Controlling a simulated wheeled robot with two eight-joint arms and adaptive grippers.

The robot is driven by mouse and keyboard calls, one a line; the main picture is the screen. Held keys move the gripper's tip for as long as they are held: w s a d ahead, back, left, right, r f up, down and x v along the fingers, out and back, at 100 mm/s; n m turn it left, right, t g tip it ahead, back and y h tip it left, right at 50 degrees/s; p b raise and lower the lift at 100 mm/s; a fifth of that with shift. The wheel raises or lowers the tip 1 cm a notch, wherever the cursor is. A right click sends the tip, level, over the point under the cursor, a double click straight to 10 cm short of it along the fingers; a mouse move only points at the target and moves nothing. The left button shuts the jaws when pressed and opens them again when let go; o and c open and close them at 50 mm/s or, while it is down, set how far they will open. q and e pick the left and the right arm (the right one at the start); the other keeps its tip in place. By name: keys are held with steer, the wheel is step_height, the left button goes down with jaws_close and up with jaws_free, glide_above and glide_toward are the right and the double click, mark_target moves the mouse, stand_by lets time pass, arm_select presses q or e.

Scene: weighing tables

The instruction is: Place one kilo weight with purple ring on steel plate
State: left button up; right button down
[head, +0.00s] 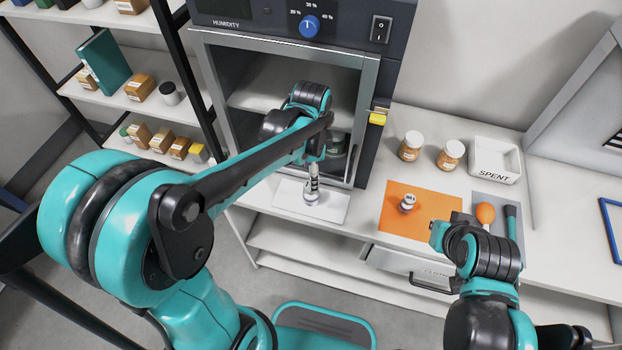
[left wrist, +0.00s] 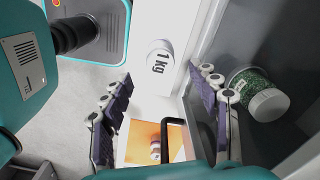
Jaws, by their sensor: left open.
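A pale weight (head: 311,194) stands upright on a whitish plate (head: 333,206) in front of the cabinet. In the left wrist view a weight marked "1 kg" (left wrist: 160,60) stands on the same pale surface. No purple ring shows on it from these angles. My left gripper (head: 314,170) is just above this weight; its two fingers (left wrist: 163,98) are spread apart with nothing between them. A second small weight (head: 408,202) stands on the orange mat (head: 395,225). My right gripper (head: 452,230) is at the orange mat's right edge; its fingers are unclear.
The humidity cabinet (head: 367,120) stands open behind the plate, with a jar of green granules (left wrist: 265,97) inside. Two brown jars (head: 450,155) and a "SPENT" tray (head: 492,160) are at the back right. A drawer (head: 400,262) is below.

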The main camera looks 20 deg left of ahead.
arm_select(q)
steer(key=shift+s+r, duration=0.1)
steer(key=shift+r, duration=0.7)
steer(key=s+a+r+n+t, duration=0.2)
steer(key=s+n+t, duration=0.1)
steer(key=s+n, duration=0.2)
steer(key=s+a+r+n+t, duration=0.2)
steer(key=s+n+t, duration=0.2)
steer(key=n, duration=0.4)
steer(key=shift+s+a+r, duration=0.4)
steer(key=shift+s, duration=0.15)
step_height(320, 180, down, 4)
steer(key=b, duration=0.3)
steer(key=shift+r, duration=0.2)
